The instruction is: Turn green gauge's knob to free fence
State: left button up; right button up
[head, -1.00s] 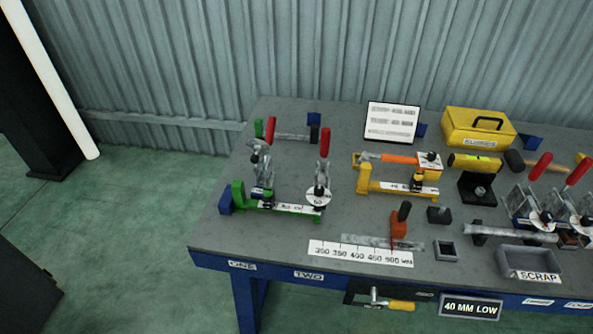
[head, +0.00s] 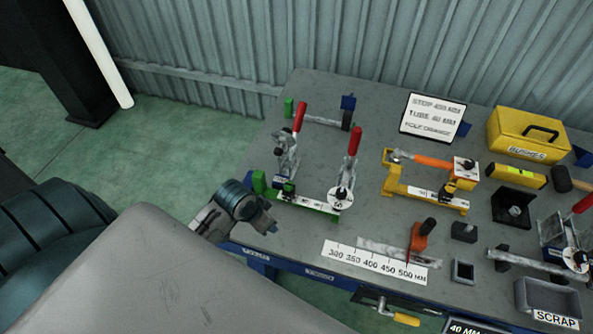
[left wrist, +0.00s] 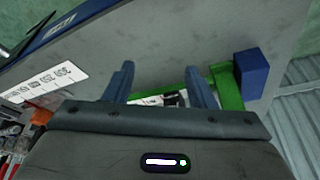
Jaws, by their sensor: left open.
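The green gauge (head: 318,207) lies on the bench's left part, with a white scale strip along its bar. My left gripper (head: 268,227) is just left of and in front of the gauge's left end, apart from the knob in the picture. In the left wrist view, the open, empty fingers (left wrist: 160,76) point toward the bench, with the green gauge (left wrist: 228,88) partly behind them. The knob is not clear there. My right gripper is out of view.
Two red-handled toggle clamps (head: 300,118) (head: 355,141) stand by the green gauge. A yellow gauge (head: 425,195) lies to its right. A ruler strip (head: 375,262) and orange-and-black tool (head: 420,240) lie in front. A blue block (left wrist: 251,74) adjoins the gauge's end.

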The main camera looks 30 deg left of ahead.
aim_at(288, 184)
pick_arm(q)
jog(key=w+a+r+m+h+p, duration=0.1)
jog(key=w+a+r+m+h, duration=0.15)
jog(key=w+r, duration=0.75)
jog(key=shift+m+y, duration=0.35)
jog(key=shift+y, duration=0.1)
jog(key=p+x, duration=0.3)
jog(key=x, duration=0.4)
jog(key=shift+d+f, duration=0.1)
jog(key=shift+f, duration=0.1)
jog(key=shift+x, duration=0.75)
jog(key=shift+c, duration=0.4)
jog(key=c, duration=0.9)
